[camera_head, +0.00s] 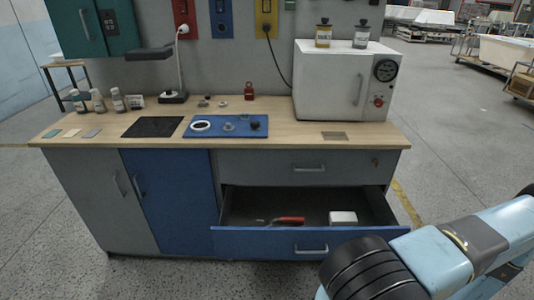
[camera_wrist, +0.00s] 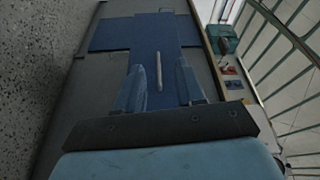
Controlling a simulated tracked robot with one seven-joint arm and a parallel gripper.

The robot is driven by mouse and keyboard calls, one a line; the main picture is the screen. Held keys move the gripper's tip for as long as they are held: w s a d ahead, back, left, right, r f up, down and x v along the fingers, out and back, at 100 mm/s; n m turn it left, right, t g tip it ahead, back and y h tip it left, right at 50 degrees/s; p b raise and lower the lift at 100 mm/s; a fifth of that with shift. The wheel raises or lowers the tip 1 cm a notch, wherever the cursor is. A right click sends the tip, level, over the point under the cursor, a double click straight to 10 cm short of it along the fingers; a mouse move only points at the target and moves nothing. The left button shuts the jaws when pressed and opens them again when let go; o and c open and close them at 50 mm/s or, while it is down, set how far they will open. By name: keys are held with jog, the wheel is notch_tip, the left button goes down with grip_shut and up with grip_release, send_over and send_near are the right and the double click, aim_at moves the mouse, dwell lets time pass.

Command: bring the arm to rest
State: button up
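My gripper (camera_wrist: 160,82) shows in the wrist view with its two blue fingers spread apart and nothing between their tips. Beyond them is a pale bar handle (camera_wrist: 158,72) on a blue front, which appears to be the open drawer's; I cannot tell its exact distance. In the head view my arm (camera_head: 440,255) reaches in from the lower right, with a black ribbed joint in front of the drawer's right end. My gripper is hidden there. The lower drawer (camera_head: 250,241) stands open, with a red-handled tool (camera_head: 290,220) and a white block (camera_head: 343,217) inside.
The workbench (camera_head: 300,148) carries a white oven-like box (camera_head: 342,88), a blue tray (camera_head: 250,133), a lamp (camera_head: 177,97) and several small bottles. A teal cabinet (camera_head: 92,25) hangs above left. Open floor (camera_head: 455,160) lies to the right.

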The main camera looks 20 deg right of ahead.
jog(key=w+d+r+n+g+h, duration=0.1)
jog(key=w+d+r+n+g, duration=0.2)
jog(key=r, duration=0.5)
jog(key=w+d+r+g+h, duration=0.1)
jog(key=w+d+r+g, duration=0.2)
jog(key=w+r+g, duration=0.4)
jog(key=w+a+r+n+g+h, duration=0.1)
jog(key=w+a+r+h, duration=0.25)
jog(key=r, duration=0.55)
jog(key=w+a+r+n+g+h, duration=0.1)
jog(key=w+a+r+g+h, duration=0.1)
jog(key=w+r, duration=0.5)
jog(key=a+r+t+h, duration=0.1)
jog(key=a+r+h, duration=0.2)
jog(key=a+r, duration=0.45)
jog(key=a+r+t+h, duration=0.15)
jog(key=a+r, duration=0.25)
jog(key=r, duration=0.6)
jog(key=s+a+r+t+h, duration=0.3)
jog(key=s+a+r+t, duration=0.2)
jog(key=s+a+r, duration=0.4)
notch_tip(320, 180, up, 3)
jog(key=shift+s+a+r, duration=0.1)
jog(key=shift+s+a, duration=0.05)
jog(key=shift+a, duration=1.05)
jog(key=shift+t, duration=0.25)
